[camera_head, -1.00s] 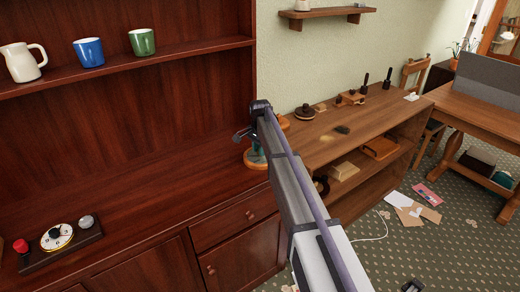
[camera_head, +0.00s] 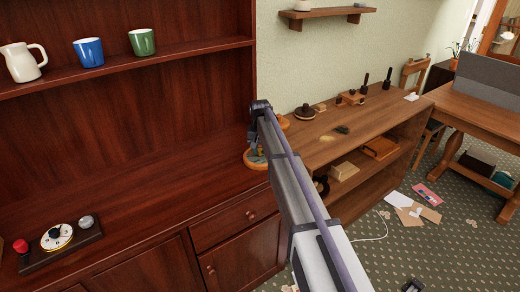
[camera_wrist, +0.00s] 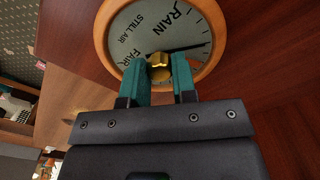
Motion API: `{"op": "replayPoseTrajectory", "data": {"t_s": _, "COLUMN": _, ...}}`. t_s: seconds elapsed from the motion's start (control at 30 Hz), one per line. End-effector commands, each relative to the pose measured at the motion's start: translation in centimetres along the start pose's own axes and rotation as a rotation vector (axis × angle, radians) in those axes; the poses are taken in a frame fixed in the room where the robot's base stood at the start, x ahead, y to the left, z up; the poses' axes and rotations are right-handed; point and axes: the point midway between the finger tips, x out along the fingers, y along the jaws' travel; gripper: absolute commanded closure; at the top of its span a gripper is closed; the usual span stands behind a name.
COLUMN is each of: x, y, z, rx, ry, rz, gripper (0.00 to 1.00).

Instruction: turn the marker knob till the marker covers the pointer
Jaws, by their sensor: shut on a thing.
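A round barometer with a wooden rim (camera_wrist: 104,38) lies on the cabinet top. It also shows in the head view (camera_head: 257,166), partly behind my arm. Its grey dial reads RAIN, STILL AIR and FAIR. A brass knob (camera_wrist: 159,60) sits at the dial's middle. My gripper (camera_wrist: 160,77), with teal fingers, is shut on this knob, one finger on each side. A thin dark hand (camera_wrist: 190,48) runs from near the knob to the right edge of the dial. I cannot make out a separate marker hand; the fingers hide the near part of the dial.
A dark board with a white dial (camera_head: 57,237) and a red knob stands at the left of the cabinet top (camera_head: 150,190). A jug (camera_head: 22,62), a blue mug (camera_head: 88,52) and a green mug (camera_head: 143,42) stand on the shelf above. The cabinet top between is clear.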

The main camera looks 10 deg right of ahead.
Motion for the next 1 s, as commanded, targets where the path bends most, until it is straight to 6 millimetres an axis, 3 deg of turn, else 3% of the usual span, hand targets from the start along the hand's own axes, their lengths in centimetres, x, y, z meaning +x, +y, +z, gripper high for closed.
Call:
{"op": "replayPoseTrajectory", "data": {"t_s": 0.5, "x": 0.01, "y": 0.01, "z": 0.03, "rx": -0.423, "ry": -0.001, "rz": 0.000, "gripper": 0.98}}
{"op": "replayPoseTrajectory", "data": {"t_s": 1.0, "x": 0.01, "y": 0.01, "z": 0.04, "rx": -0.558, "ry": -0.001, "rz": 0.000, "gripper": 0.98}}
